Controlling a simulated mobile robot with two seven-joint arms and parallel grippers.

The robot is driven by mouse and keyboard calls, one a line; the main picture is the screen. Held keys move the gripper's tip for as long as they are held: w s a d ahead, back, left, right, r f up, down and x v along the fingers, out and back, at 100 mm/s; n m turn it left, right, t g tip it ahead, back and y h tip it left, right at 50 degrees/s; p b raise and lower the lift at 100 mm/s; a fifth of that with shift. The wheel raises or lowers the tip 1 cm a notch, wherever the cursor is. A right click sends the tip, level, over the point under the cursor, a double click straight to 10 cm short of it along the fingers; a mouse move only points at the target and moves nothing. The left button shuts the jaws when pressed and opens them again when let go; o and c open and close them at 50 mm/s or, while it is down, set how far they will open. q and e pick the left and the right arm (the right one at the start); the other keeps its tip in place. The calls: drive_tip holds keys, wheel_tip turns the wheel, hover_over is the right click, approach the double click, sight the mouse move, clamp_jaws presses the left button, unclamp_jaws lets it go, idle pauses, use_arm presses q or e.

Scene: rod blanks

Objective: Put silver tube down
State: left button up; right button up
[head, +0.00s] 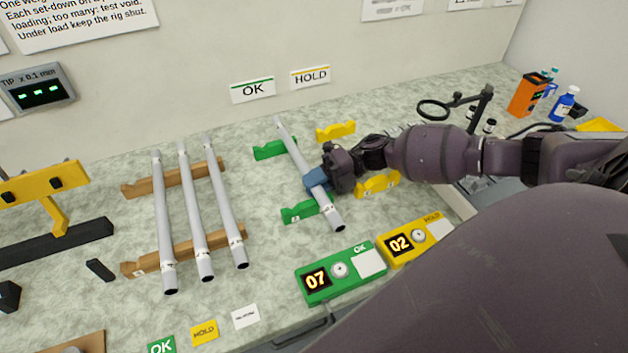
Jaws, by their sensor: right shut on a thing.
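My right gripper (318,180) comes in from the right and is shut on a silver tube (298,155) near its middle. The tube lies lengthwise over two green notched rests, the back one (270,150) and the front one (300,212). I cannot tell whether it touches them or is slightly above. Three more silver tubes (162,215) (194,210) (224,205) lie side by side on a wooden rack (130,190) to the left. My left gripper is not in view.
Empty yellow rests (336,131) (378,184) stand right of the green ones. A green OK counter (340,275) reads 07; a yellow HOLD counter (412,243) reads 02. A black-and-yellow rig (50,230) stands left. A ring stand (480,105) and bottles (564,103) are at the back right.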

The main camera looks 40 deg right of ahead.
drive_tip(key=shift+f, duration=0.15)
drive_tip(key=o, duration=0.8)
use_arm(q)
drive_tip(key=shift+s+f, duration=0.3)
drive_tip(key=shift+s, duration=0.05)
use_arm(e)
drive_tip(key=shift+o, duration=0.6)
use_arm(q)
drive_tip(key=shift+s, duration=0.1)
use_arm(e)
drive_tip(key=shift+d+r, duration=0.2)
drive_tip(key=v, duration=0.6)
drive_tip(key=shift+s+d+r, duration=0.1)
drive_tip(key=shift+s+d, duration=0.05)
drive_tip(key=shift+d, duration=0.4)
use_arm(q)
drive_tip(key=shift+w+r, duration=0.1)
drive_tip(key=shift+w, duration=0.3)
